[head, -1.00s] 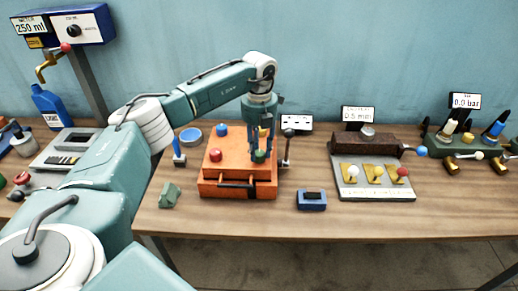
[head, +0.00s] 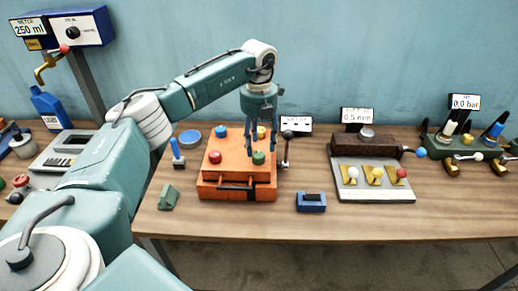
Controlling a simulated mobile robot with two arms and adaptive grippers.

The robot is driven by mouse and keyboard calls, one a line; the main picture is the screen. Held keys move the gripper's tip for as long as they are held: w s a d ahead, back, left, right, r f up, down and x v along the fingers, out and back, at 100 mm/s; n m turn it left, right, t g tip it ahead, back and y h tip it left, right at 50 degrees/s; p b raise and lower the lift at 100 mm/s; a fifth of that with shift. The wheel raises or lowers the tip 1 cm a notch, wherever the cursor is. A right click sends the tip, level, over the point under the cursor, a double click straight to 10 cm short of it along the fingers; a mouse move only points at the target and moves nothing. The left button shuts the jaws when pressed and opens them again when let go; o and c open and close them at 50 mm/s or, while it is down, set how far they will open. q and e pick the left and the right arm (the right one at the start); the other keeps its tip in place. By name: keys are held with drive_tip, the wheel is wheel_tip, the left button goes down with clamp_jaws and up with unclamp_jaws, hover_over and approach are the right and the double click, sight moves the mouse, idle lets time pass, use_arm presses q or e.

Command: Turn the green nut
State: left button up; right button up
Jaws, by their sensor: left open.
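The green nut (head: 258,157) is a small round knob on top of the orange box (head: 238,192), near its front right. A red nut (head: 215,156) and a blue nut (head: 222,132) stand on the same box top. My left gripper (head: 260,145) points down above the box with its fingers apart. It is just behind and above the green nut, and it holds nothing that I can see. Whether a finger touches the nut cannot be told. My right gripper is not in view.
A lever with a dark knob (head: 287,134) stands close at the box's right. A blue block (head: 311,202) and a green block (head: 168,197) lie in front. A fixture with yellow levers (head: 375,185) stands further right. The table front between them is clear.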

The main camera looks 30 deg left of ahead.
sight(259, 153)
use_arm(q)
wheel_tip(259, 153, up, 9)
drive_tip(key=shift+f, duration=0.1)
idle(0.6)
